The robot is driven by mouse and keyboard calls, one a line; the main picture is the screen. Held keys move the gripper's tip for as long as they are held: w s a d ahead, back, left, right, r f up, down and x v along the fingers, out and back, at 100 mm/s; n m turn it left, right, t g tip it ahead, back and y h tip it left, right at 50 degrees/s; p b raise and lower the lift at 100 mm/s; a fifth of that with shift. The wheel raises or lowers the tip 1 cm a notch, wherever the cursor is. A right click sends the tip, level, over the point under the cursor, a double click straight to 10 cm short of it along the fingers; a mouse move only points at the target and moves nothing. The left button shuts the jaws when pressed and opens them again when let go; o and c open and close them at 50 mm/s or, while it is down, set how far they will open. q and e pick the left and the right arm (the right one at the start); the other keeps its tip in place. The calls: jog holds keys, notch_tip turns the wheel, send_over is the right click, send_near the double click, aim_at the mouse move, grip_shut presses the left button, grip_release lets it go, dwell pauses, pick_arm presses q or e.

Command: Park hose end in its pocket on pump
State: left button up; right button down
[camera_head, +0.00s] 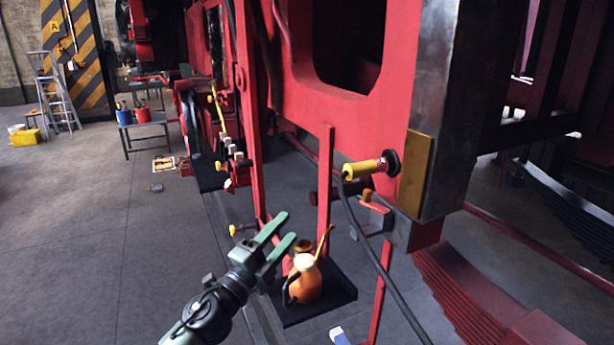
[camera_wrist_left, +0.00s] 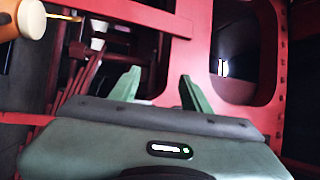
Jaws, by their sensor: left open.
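A yellow hose end (camera_head: 362,170) points left from a round black fitting beside the dark steel post, at the right of the head view. A black hose (camera_head: 366,245) hangs from it and runs down to the bottom edge. My left gripper (camera_head: 286,228) has green fingers spread apart with nothing between them. It is left of and below the hose end, clear of it. The fingers also show in the left wrist view (camera_wrist_left: 158,84), with red frame beyond them. I cannot pick out the pump or its pocket for certain. My right gripper is not in view.
An orange oil can (camera_head: 306,284) with a thin spout stands on a black tray (camera_head: 332,302), close to my left gripper. A red-handled valve (camera_head: 374,207) sits below the hose end. Red bars hang around it. The floor at left is mostly clear.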

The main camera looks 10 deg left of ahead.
pick_arm(q)
notch_tip(320, 180, up, 8)
jog(key=d+m+g+h, duration=0.2)
jog(key=d+m+h, duration=0.15)
jog(key=m, duration=0.25)
jog(key=m+g+h, duration=0.4)
jog(key=m+g, duration=0.1)
jog(key=m, duration=0.5)
send_near(347, 173)
jog(key=w+d, duration=0.1)
jog(key=w, duration=0.1)
notch_tip(347, 173, up, 2)
jog(key=m+g+y+p, duration=0.1)
jog(key=m+g, duration=0.1)
jog(key=m, duration=0.1)
jog(key=shift+p+x, duration=1.15)
jog(key=shift+x, duration=3)
jog(key=shift+s+d+f, duration=0.1)
jog(key=shift+s+d, duration=0.05)
jog(key=shift+s, duration=0.05)
grip_shut()
